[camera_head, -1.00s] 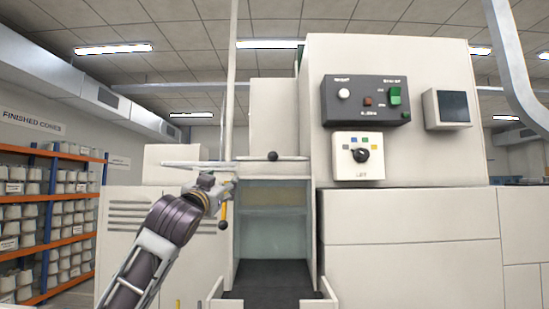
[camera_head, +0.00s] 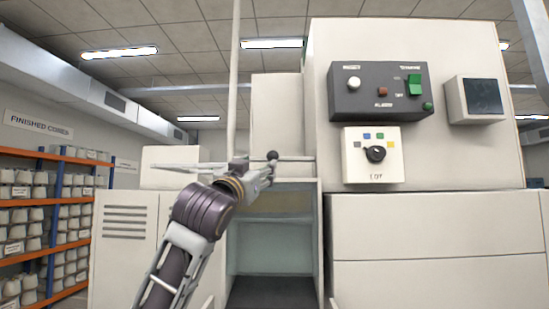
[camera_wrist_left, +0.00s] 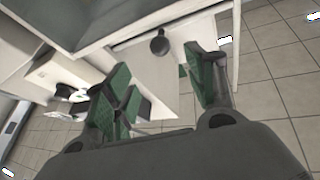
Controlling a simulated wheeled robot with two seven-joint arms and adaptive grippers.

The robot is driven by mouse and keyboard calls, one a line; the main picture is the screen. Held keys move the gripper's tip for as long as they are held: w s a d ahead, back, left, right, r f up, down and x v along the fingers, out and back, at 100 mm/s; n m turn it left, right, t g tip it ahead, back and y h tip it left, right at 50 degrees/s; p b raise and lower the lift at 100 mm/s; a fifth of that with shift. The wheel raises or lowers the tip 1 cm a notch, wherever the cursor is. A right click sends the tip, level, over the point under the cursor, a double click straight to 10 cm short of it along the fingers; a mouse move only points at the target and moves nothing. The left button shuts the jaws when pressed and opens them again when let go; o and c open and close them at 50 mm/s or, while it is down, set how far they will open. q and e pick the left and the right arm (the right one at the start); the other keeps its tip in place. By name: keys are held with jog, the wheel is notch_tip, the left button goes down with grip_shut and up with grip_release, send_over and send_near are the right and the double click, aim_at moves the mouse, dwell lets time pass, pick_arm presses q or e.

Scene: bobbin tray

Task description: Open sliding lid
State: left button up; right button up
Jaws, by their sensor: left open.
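The sliding lid (camera_head: 296,158) is a thin pale panel seen nearly edge-on in the head view, lying across the top of the open bay. A round black knob (camera_head: 272,155) stands on it. My left gripper (camera_head: 266,170) is at the knob, its fingertips close below it in the picture. In the left wrist view the gripper (camera_wrist_left: 163,85) is open, with green finger pads. The knob (camera_wrist_left: 160,45) shows beyond the gap between the fingers, apart from both pads. My right gripper is not in view.
A machine cabinet on the right carries a dark control box (camera_head: 380,91), a white dial panel (camera_head: 373,154) and a small screen (camera_head: 476,100). The open bay (camera_head: 270,245) lies below the lid. Shelves of cones (camera_head: 45,215) stand at far left.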

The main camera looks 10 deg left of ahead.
aim_at(271, 157)
pick_arm(q)
jog(key=shift+p+x, duration=2.75)
jog(key=shift+x, duration=4.15)
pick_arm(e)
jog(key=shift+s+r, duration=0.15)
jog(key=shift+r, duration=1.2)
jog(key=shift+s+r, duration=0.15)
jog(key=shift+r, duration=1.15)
pick_arm(q)
jog(key=shift+s, duration=0.1)
grip_shut()
